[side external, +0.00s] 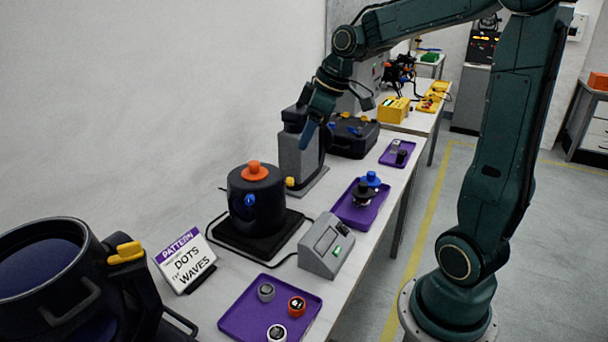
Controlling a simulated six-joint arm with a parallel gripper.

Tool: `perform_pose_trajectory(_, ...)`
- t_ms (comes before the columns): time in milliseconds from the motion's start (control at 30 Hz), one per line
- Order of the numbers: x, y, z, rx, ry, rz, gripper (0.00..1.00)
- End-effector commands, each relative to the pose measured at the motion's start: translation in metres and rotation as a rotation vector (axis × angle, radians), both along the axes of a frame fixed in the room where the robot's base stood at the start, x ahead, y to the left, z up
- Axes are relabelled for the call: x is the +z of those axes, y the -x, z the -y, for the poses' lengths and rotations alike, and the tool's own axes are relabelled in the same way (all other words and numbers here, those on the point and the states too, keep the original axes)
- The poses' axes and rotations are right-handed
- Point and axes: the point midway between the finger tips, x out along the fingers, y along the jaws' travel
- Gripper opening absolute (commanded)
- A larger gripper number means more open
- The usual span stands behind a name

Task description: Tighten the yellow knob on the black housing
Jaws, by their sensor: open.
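A black cylindrical housing (262,207) stands upright on a dark square base. It has an orange knob (254,171) on top and a blue knob (249,200) on its front side. A small yellow knob (290,182) shows at its right edge; I cannot tell how far it is screwed in. A larger dark can (113,279) at the front left also carries a yellow knob (126,253). My gripper (338,119) is open and empty, with its fingers spread. In the picture it is above and right of the black housing, in front of a grey upright device.
The grey device (299,150) and a black case (352,138) stand behind the housing. A pattern sign (184,262), a grey box with a green display (326,246) and purple trays (240,317) with small parts surround it. A black cable lies on the table.

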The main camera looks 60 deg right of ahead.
Motion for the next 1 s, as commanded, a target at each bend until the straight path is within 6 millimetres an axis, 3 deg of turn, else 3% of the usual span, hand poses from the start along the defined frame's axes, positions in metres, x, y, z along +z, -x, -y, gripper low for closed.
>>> perform_pose_trajectory(600, 0.03, 0.039, -0.072, -0.121, -0.073, -0.028, 0.43)
perform_pose_trajectory(1000, 0.039, 0.061, -0.098, -0.183, -0.106, -0.045, 0.43)
